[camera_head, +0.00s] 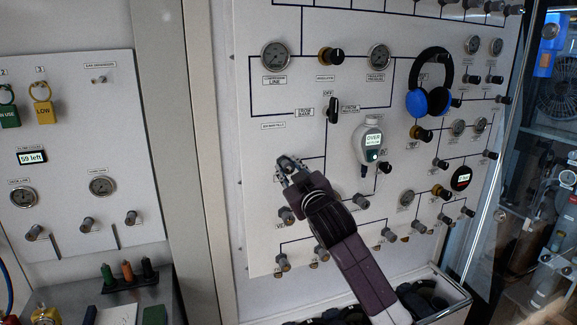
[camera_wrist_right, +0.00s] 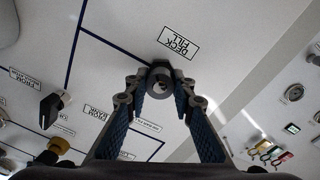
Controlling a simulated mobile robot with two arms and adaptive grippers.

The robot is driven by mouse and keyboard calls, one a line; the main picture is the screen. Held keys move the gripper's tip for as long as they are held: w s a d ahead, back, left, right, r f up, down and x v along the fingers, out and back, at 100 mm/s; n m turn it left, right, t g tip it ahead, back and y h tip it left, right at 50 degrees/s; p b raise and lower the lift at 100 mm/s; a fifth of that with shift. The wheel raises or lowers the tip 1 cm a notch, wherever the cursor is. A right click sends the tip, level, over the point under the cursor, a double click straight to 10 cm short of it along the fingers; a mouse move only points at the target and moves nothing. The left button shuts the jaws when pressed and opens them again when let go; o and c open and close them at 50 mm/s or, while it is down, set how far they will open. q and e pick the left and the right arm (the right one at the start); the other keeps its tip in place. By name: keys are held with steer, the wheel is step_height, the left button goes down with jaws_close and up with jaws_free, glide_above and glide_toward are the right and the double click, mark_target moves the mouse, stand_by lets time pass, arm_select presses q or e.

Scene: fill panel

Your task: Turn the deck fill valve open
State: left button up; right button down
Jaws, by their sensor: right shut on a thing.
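The deck fill valve (camera_wrist_right: 159,76) is a small grey knob on the white panel, just below the label "DECK FILL" (camera_wrist_right: 178,43) in the right wrist view. My right gripper (camera_wrist_right: 160,88) has one blue-padded finger on each side of this knob and is shut on it. My left gripper is not in view.
The white panel (camera_head: 262,105) carries gauges, several other knobs, a black selector handle (camera_head: 333,109), a grey handheld device reading "OVER" (camera_head: 371,141) and a blue-black headset (camera_head: 430,85). A second panel (camera_head: 75,120) stands left. A bench with coloured bottles (camera_head: 126,271) is below.

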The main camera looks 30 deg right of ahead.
steer(key=shift+f+n+p, duration=0.2)
steer(key=shift+n+p, duration=0.35)
steer(key=shift+n, duration=1.55)
steer(key=c, duration=1.7)
jaws_free()
steer(key=shift+o, duration=0.4)
steer(key=shift+r, duration=0.1)
steer(key=shift+s, duration=0.1)
steer(key=v, duration=1.2)
steer(key=shift+d, duration=0.15)
